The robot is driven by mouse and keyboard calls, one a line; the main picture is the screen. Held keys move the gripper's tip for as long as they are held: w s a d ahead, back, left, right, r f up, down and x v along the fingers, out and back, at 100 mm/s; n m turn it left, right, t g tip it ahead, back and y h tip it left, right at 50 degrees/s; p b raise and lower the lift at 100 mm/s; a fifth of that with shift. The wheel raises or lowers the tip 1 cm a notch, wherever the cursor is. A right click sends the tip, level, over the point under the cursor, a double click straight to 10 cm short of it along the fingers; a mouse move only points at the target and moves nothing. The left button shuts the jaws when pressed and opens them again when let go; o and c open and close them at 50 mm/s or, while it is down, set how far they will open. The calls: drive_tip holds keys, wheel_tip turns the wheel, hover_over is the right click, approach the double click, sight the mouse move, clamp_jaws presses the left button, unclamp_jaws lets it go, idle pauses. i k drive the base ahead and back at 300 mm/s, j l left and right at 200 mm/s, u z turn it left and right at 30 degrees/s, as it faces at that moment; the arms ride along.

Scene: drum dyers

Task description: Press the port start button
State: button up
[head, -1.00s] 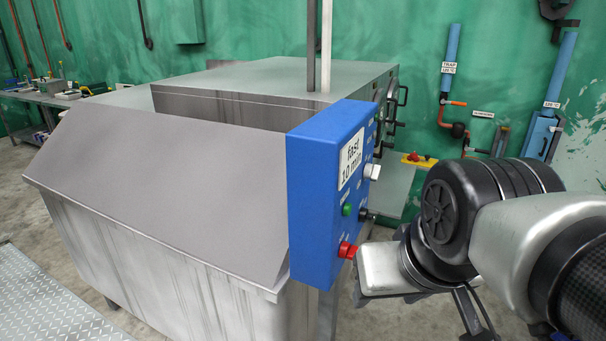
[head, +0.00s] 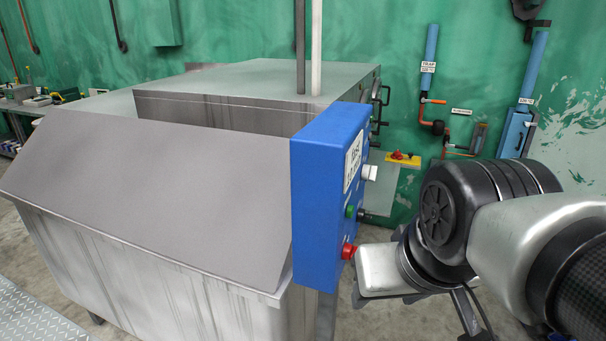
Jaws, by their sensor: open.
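A blue control panel (head: 318,205) stands at the right front corner of a steel vat machine (head: 150,190). Its button face is turned right and seen at a steep angle. It carries a white label (head: 353,162), a white knob or button (head: 369,173), a green button (head: 350,211), a dark knob (head: 361,214) and a red button (head: 348,251). The lettering is too blurred to read, so I cannot tell which control is the port start. My arm comes in from the right, and its silver part overlaps the view just right of the red button. My gripper's fingers do not show.
Green walls stand behind, with blue pipes (head: 430,60) at the back right. A yellow box with a red button (head: 402,159) is beyond the panel. A workbench (head: 25,105) is at the far left, and metal tread plate (head: 25,310) lies at the lower left.

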sight(350, 213)
drive_tip(key=j+z, duration=0.3)
drive_tip(key=j, duration=0.15)
drive_tip(key=k+j+z, duration=0.25)
drive_tip(key=j, duration=0.15)
drive_tip(key=j+z, duration=0.3)
drive_tip(key=k+j, duration=0.05)
drive_tip(key=j, duration=0.05)
